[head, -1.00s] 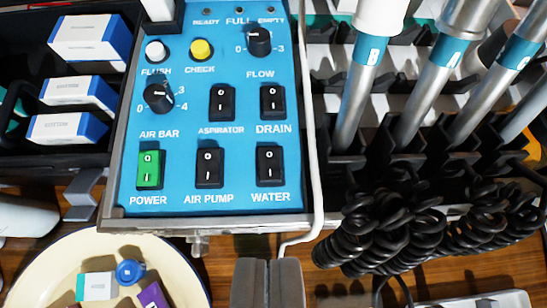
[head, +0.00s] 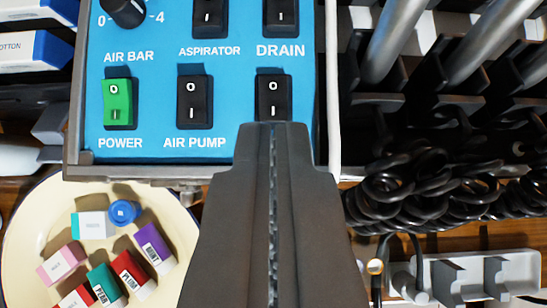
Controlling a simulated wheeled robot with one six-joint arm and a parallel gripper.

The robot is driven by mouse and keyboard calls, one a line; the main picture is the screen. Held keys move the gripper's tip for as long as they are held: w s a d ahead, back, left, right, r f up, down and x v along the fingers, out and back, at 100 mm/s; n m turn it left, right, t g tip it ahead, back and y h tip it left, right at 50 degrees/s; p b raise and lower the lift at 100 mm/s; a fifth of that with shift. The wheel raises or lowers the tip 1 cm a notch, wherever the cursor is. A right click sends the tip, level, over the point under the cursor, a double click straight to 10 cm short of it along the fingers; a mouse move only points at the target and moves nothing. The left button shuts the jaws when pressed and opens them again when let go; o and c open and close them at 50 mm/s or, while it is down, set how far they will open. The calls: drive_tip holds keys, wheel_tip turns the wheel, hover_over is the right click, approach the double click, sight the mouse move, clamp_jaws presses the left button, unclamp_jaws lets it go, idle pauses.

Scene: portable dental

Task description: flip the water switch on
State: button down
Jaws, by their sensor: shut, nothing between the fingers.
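The blue control panel (head: 150,150) fills the upper middle of the view. The water switch (head: 273,88) is a black rocker at its lower right, under the DRAIN switch. Its 0 mark and the top of its I mark show; its lower edge and the WATER label are hidden behind my gripper. My gripper (head: 276,126) is shut and empty, its fingertips overlapping the lower part of the water switch in the picture. I cannot tell whether they touch it.
The air pump switch (head: 193,102) is just left, then the green power switch (head: 117,103). A white cable (head: 333,100) runs along the panel's right edge. Coiled black hoses (head: 420,190) lie to the right. A cream dish (head: 25,245) with small boxes sits lower left.

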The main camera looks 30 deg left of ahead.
sight(274, 108)
drive_tip(key=x, duration=0.5)
drive_tip(key=shift+s, duration=0.1)
wheel_tip(274, 108, down, 3)
drive_tip(key=shift+f, duration=0.55)
drive_tip(key=shift+f, duration=0.1)
drive_tip(key=shift+s+d+f, duration=0.1)
drive_tip(key=shift+f, duration=0.15)
drive_tip(key=shift+r, duration=0.15)
drive_tip(key=shift+r, duration=0.7)
